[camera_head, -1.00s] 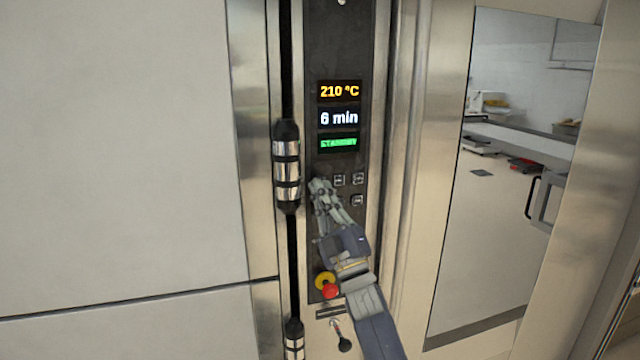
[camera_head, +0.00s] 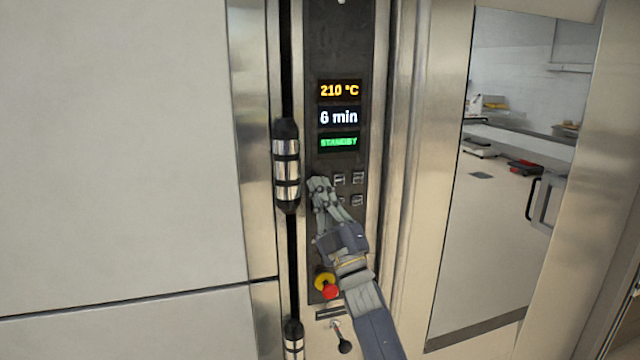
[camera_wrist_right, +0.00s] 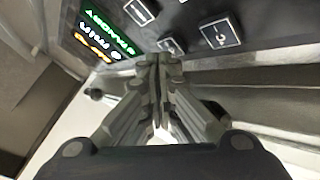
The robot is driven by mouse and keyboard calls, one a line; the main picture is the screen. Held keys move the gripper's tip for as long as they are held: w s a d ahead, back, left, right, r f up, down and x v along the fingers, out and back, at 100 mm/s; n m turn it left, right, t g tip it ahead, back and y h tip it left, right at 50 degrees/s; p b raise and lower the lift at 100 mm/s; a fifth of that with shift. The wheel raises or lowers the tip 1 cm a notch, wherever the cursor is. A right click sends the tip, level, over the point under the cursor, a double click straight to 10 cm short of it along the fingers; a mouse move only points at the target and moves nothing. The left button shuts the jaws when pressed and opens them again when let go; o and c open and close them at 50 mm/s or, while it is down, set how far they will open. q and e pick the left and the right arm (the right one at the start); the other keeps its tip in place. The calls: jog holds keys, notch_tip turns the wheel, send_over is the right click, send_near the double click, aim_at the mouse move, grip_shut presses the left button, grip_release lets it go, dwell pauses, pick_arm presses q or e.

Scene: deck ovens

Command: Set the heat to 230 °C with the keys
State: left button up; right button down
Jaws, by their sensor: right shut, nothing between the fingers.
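The dark control panel (camera_head: 340,55) is upright in the steel oven front. Its orange heat display (camera_head: 339,91) reads 210 °C. Below it a white display (camera_head: 339,117) reads 6 min and a green one (camera_head: 339,142) reads STANDBY. Several small square keys sit under the displays, among them one at the upper right (camera_head: 358,178). My right gripper (camera_head: 318,184) is shut and empty, its tips at the left side of the key area, hiding keys there. In the wrist view the shut tips (camera_wrist_right: 158,60) are close to the panel; contact cannot be told. My left gripper is not in view.
A red knob on a yellow base (camera_head: 328,288) is beside my right wrist, with a small black-tipped lever (camera_head: 343,343) below. A dark vertical bar with metal bands (camera_head: 286,165) runs left of the panel. A glossy door panel (camera_head: 520,180) at right shows the kitchen.

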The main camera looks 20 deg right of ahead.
jog(key=shift+w+b, duration=0.4)
jog(key=shift+s, duration=0.15)
dwell(0.5)
jog(key=shift+s+p, duration=0.45)
jog(key=shift+s, duration=0.25)
jog(key=shift+w, duration=0.1)
jog(key=shift+w+b, duration=0.4)
jog(key=shift+b, duration=0.15)
